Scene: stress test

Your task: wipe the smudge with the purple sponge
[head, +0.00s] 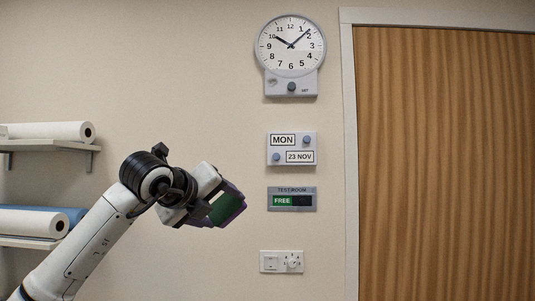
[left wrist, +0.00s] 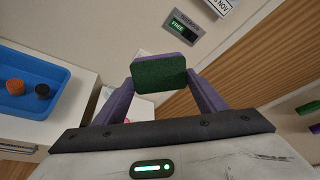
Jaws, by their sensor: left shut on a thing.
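The purple sponge with a dark green face (head: 229,209) is held in my left gripper (head: 217,205), in front of the wall in the head view. In the left wrist view the sponge (left wrist: 160,75) sits between the tips of the two fingers, its green face toward the camera and a purple edge showing. My left gripper (left wrist: 163,80) is shut on it. I can make out no smudge in either view. My right gripper is not in view.
A clock (head: 290,45), date panel (head: 292,149), room sign (head: 291,191) and switch plate (head: 281,262) are on the wall, left of a wooden door (head: 445,160). Shelves with rolls (head: 45,131) are at left. A blue tray (left wrist: 62,77) holds small round things.

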